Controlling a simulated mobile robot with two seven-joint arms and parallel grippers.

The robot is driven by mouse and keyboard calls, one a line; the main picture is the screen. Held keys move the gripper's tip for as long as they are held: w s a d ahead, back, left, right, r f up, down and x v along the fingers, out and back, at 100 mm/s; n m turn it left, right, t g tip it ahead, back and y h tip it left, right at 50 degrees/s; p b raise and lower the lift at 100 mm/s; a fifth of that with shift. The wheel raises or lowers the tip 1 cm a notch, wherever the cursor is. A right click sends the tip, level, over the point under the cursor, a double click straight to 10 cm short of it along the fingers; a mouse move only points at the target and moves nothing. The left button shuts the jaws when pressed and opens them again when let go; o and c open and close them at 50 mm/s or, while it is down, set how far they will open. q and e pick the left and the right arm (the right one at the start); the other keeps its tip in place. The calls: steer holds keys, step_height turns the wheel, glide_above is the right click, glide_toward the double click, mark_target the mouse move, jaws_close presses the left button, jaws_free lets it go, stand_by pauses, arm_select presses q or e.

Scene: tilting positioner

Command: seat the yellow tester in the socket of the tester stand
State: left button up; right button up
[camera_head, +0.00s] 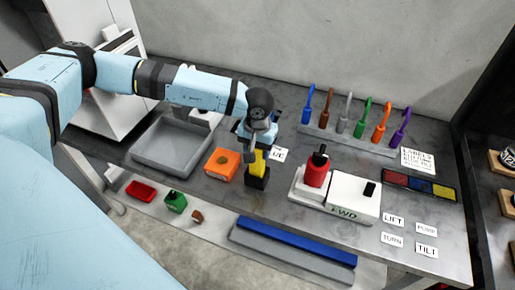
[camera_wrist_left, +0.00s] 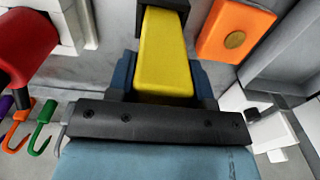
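The yellow tester (camera_head: 258,160) is upright near the middle of the table; it also fills the centre of the left wrist view (camera_wrist_left: 165,58). My left gripper (camera_head: 259,147) reaches down over it, and its blue fingers (camera_wrist_left: 163,75) lie close along both sides, shut on it. The far end of the tester meets a black block (camera_head: 257,178), also at the top edge of the wrist view (camera_wrist_left: 162,6). I cannot tell whether this block is the stand's socket or part of the tester. My right gripper is not in view.
An orange block (camera_head: 222,164) stands just left of the tester, with a grey tray (camera_head: 180,147) beyond. A white FWD fixture (camera_head: 343,193) with a red piece (camera_head: 316,172) is on the right. Several coloured hooks stand behind in a rack (camera_head: 345,140). A blue bar (camera_head: 295,242) lies in front.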

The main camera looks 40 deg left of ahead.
arm_select(q)
steer(key=o, duration=0.4)
steer(key=shift+o, duration=0.2)
steer(key=shift+r, duration=0.1)
